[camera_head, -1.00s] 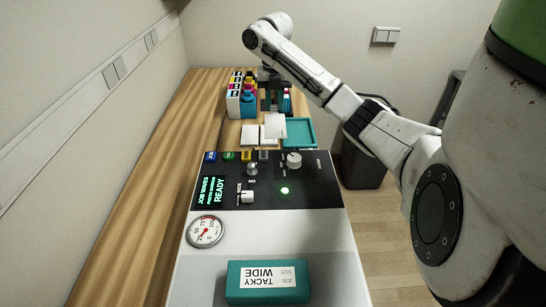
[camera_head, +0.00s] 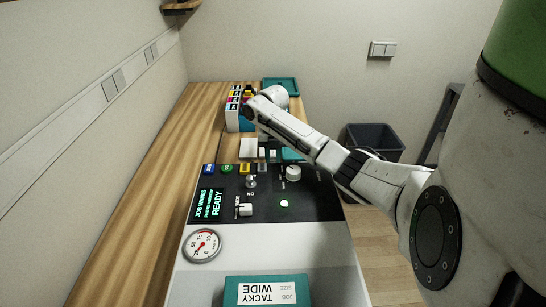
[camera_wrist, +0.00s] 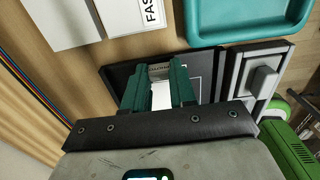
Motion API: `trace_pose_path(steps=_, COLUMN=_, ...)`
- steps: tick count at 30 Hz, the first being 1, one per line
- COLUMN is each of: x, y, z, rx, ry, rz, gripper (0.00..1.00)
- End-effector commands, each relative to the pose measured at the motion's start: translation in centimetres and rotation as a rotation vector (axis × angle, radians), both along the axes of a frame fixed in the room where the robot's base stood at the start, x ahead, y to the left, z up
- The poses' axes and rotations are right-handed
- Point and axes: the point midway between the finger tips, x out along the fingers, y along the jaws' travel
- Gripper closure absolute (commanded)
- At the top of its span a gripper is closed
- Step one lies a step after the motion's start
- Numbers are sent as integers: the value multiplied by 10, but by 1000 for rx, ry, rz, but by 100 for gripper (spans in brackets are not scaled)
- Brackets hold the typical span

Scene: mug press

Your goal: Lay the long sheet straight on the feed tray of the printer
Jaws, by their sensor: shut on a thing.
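My gripper (camera_wrist: 160,82) has teal fingers and points at a dark, flat panel in the wrist view. A white sheet (camera_wrist: 163,97) shows between the fingers, which are shut on it; its length and far end are mostly hidden. The dark panel (camera_wrist: 205,75) with a thin pale outline lies below and beyond the fingers; I cannot tell for sure whether it is the feed tray. Whether the sheet touches it is unclear. In the head view my arm hides the gripper and the sheet. The machine's control panel (camera_head: 320,205), with a READY display, is in the foreground.
Ink boxes (camera_head: 232,120) stand left of my wrist. White cards (camera_head: 249,148) and a teal tray (camera_wrist: 250,22) lie near the gripper. Another teal tray (camera_head: 281,82) is at the back. A teal TACKY WIDE box (camera_head: 232,295) sits in front; a bin (camera_head: 372,138) stands right.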

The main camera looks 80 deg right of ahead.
Motion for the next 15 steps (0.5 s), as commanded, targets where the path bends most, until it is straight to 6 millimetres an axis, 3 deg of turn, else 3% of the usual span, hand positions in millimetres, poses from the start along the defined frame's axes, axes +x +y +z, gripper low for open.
trace_pose_path(steps=11, x=0, y=0, z=-5, rx=-1, ry=0, rz=-1, gripper=100)
trace_pose_path(steps=12, x=0, y=-1, z=-4, rx=-2, ry=-1, rz=-1, gripper=71)
trace_pose_path(steps=15, x=0, y=-1, z=-4, rx=-1, ry=0, rz=-1, gripper=62)
